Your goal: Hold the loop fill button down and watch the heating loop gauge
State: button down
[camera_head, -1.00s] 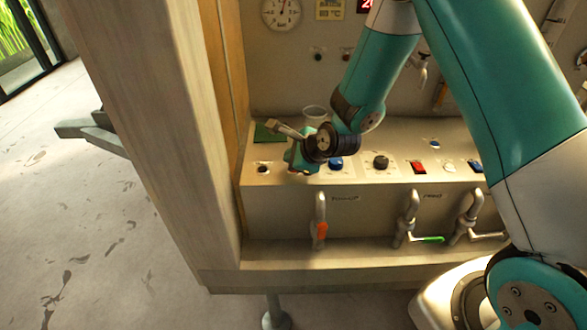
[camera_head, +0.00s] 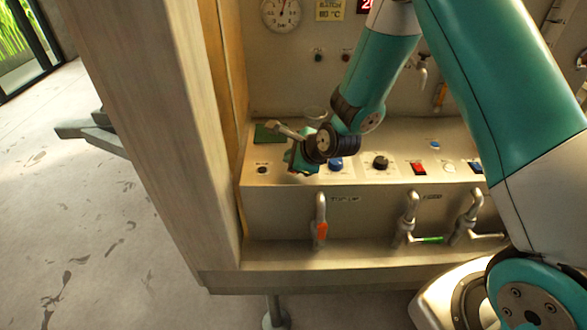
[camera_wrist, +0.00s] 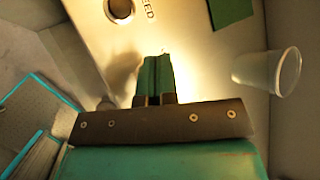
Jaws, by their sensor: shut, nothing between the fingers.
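In the head view a round white gauge (camera_head: 281,13) with a dark needle pointing roughly up hangs on the back wall; its lettering is too small to read. I cannot tell which is the loop fill button. My gripper (camera_head: 297,166) is between these two, low over the panel. In the wrist view its green fingers (camera_wrist: 155,62) are shut and empty. The dark button (camera_wrist: 120,9) shows there, with a label ending "EED". Contact with the panel cannot be told.
A black knob (camera_head: 380,162), a red switch (camera_head: 418,168) and more buttons lie to the right. A clear cup (camera_wrist: 270,70) and a green card (camera_wrist: 231,10) lie close to my gripper. Taps with orange and green handles (camera_head: 320,228) stick out in front. A wooden post (camera_head: 165,120) stands left.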

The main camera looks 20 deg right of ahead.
jog(key=shift+f, duration=0.1)
dwell(0.5)
jog(key=shift+f+b, duration=0.3)
jog(key=shift+f+b, duration=0.3)
jog(key=shift+f, duration=0.1)
dwell(0.5)
jog(key=shift+r, duration=0.1)
dwell(1.1)
jog(key=shift+r+p, duration=0.75)
notch_tip(320, 180, up, 5)
jog(key=p, duration=0.4)
dwell(0.8)
